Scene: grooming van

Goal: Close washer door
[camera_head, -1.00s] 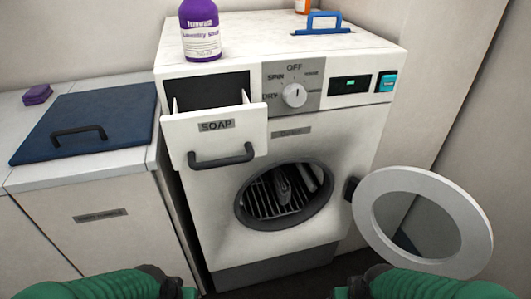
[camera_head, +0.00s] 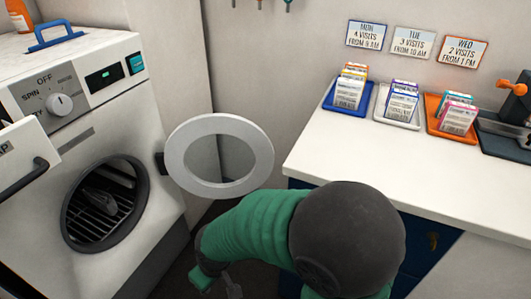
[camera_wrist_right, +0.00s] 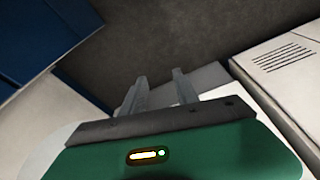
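The white washer (camera_head: 150,95) stands at the left in the head view. Its round white-rimmed door (camera_head: 183,160) is swung wide open to the right of the dark drum opening (camera_head: 105,200), attached by a dark hinge (camera_head: 160,163). Dark items lie inside the drum. My right arm comes in from the bottom, and my right gripper (camera_head: 220,284) is low, below the door and apart from it. In the right wrist view its two grey fingers (camera_wrist_right: 158,80) are apart with nothing between them. My left gripper is out of view.
The washer's soap drawer (camera_head: 25,155) sticks out at the left edge. A white counter (camera_head: 400,165) with blue cabinet fronts stands at the right, holding several card trays, including a blue tray (camera_head: 345,112). A narrow gap of floor lies between washer and counter.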

